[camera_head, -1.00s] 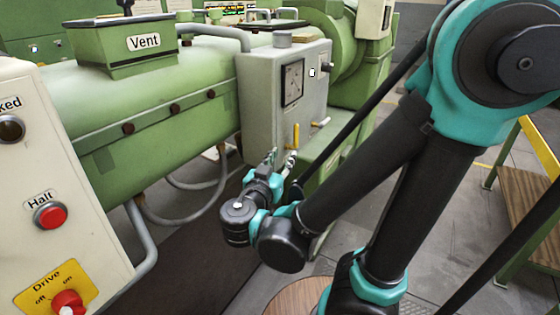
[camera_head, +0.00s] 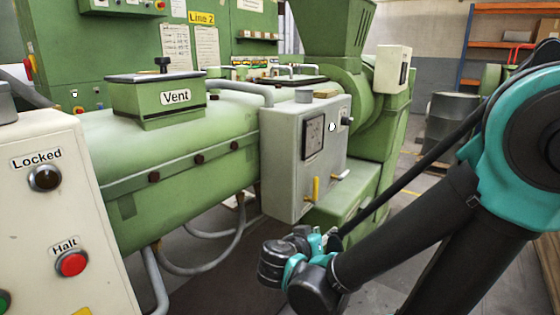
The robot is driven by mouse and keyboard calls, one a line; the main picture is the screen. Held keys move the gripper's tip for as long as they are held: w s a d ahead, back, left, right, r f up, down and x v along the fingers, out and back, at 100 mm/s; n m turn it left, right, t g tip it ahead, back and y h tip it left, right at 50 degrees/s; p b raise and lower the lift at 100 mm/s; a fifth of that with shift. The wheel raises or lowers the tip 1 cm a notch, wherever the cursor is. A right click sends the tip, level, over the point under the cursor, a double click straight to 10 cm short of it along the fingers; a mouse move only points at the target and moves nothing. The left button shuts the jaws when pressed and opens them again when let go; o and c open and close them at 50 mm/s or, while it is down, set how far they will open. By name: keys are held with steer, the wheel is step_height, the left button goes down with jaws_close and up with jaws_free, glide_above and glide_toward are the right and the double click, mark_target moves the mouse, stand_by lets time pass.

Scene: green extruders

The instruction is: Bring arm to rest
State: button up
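My arm is in black and teal on the right side of the head view, folded down toward the lower middle. Its wrist sits below the grey gauge box (camera_head: 290,165) on the green extruder (camera_head: 170,150). The yellow lever (camera_head: 316,188) and a second, pale-tipped lever (camera_head: 340,175) stick out of the box just above the wrist. The end of my arm points away from the camera, and my gripper (camera_head: 328,238) is mostly hidden behind the wrist. Its fingers cannot be made out. I cannot see anything held.
The "Vent" box (camera_head: 155,98) tops the extruder. A grey drum (camera_head: 450,120) and shelving stand at back right, with open floor before them.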

steer(key=s+d+f+n+g+y, duration=0.1)
steer(key=s+d+f+g+y, duration=0.2)
steer(key=f, duration=0.4)
steer(key=s+d+f+n+g+y, duration=0.2)
steer(key=s+d+f+g+y, duration=0.1)
steer(key=f, duration=0.4)
steer(key=shift+g+y, duration=0.8)
steer(key=shift+y, duration=0.2)
